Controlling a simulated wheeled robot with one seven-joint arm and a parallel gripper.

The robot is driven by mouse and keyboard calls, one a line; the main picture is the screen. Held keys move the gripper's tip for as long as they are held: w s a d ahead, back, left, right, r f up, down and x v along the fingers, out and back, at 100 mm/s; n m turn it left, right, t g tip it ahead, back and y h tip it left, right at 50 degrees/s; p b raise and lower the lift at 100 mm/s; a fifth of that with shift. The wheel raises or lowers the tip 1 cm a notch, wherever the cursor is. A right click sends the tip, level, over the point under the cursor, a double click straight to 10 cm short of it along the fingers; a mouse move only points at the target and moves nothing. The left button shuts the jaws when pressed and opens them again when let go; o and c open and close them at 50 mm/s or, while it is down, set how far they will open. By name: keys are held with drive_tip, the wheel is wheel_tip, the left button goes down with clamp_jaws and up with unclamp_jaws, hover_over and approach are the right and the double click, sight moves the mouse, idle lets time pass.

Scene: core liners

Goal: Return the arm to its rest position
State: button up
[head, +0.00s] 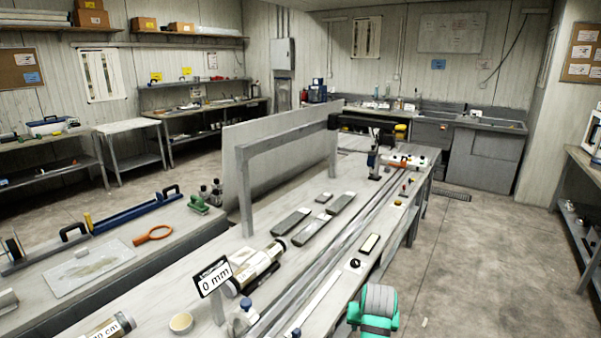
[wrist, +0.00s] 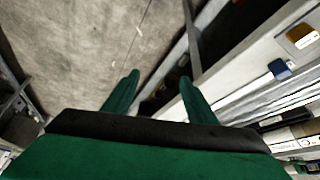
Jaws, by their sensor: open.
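My gripper (wrist: 157,88) shows in the wrist view with its two green fingers apart and nothing between them. It points down past the edge of the long workbench, with bare floor at the left and the bench at the right. In the head view, a teal and grey part of my arm (head: 375,309) shows at the bottom, beside the right edge of the workbench (head: 322,312). My fingers cannot be made out there.
The workbench carries a sign reading "0 mm" (head: 213,279), a core liner (head: 255,268), dark trays (head: 312,230) and long rails. The floor (head: 500,260) to the right is mostly clear. A shelf bench (head: 578,205) stands at far right.

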drive_tip(key=s+a+f+t, duration=0.1)
drive_tip(key=s+a+f, duration=0.25)
drive_tip(key=f, duration=0.45)
drive_tip(key=s+a+f+t, duration=0.1)
drive_tip(key=s+a+f, duration=0.2)
drive_tip(key=s+f, duration=0.3)
drive_tip(key=s+a+f+n+t, duration=0.1)
drive_tip(key=s+a+f+t, duration=0.15)
drive_tip(key=s, duration=0.35)
drive_tip(key=s+a+f+t, duration=0.1)
drive_tip(key=s+a+f, duration=0.3)
drive_tip(key=s, duration=0.3)
drive_tip(key=s+a+r+t, duration=0.1)
drive_tip(key=s+a+r, duration=0.15)
drive_tip(key=s, duration=0.65)
drive_tip(key=s+a+r+t, duration=0.1)
drive_tip(key=s+a+r, duration=0.15)
drive_tip(key=s, duration=0.55)
drive_tip(key=s+a+r+n+t+y, duration=0.1)
drive_tip(key=s+a+r+t, duration=0.1)
drive_tip(key=s+r, duration=1)
wheel_tip(320, 180, up, 3)
drive_tip(key=shift+s+f+n+t, duration=0.2)
drive_tip(key=shift+n+t, duration=0.1)
drive_tip(key=shift+t, duration=0.15)
